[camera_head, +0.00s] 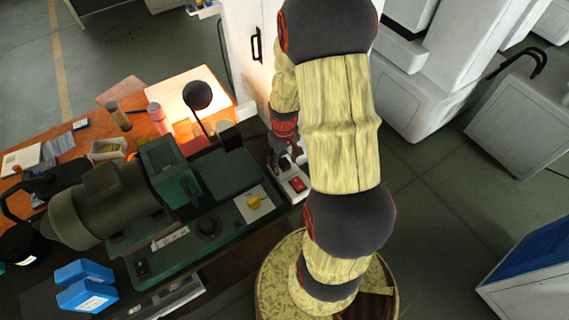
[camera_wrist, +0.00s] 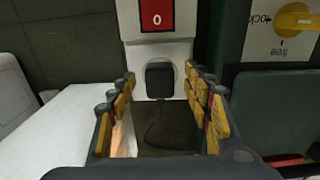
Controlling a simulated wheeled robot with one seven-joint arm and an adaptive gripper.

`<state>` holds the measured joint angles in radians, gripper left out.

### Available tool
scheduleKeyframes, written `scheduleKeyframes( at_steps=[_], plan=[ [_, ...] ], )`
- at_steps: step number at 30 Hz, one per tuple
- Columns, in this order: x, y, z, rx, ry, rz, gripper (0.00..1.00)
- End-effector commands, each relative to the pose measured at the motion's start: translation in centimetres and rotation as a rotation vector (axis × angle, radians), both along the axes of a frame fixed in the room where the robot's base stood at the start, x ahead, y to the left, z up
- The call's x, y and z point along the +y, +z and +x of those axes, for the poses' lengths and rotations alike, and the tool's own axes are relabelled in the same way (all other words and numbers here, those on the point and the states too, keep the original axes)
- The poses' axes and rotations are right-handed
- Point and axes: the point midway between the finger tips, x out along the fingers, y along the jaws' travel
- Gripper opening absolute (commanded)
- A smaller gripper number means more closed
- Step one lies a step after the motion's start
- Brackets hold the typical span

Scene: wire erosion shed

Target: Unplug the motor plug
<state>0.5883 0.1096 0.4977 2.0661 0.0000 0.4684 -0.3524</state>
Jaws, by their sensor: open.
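The black motor plug (camera_wrist: 160,80) sits in the lower part of a white switch box in the wrist view, with its dark cable (camera_wrist: 156,125) hanging below. The box carries a red switch marked 0 (camera_wrist: 157,16); in the head view the box's red switch (camera_head: 297,184) shows beside the green machine. My gripper (camera_wrist: 161,79) is open, with its yellow-padded fingers left and right of the plug in the picture. A clear gap shows on both sides; I cannot tell how far the tips reach along the plug. In the head view my arm partly hides this area.
The green machine (camera_head: 222,172) stands left of the box, with a yellow knob (camera_head: 254,202) near it. An orange bench (camera_head: 85,145) holds small items and a lamp (camera_head: 198,96). White cabinets stand behind. Grey floor (camera_head: 435,190) is open at right.

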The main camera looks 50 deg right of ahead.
Motion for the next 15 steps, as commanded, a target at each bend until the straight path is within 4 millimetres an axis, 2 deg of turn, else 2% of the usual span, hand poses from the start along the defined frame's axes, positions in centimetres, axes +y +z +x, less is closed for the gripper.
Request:
scheduleKeyframes(
  at_steps=[15],
  plan=[
    [-0.01,0.01,0.02,0.0,0.0,0.0,0.5]
  ],
)
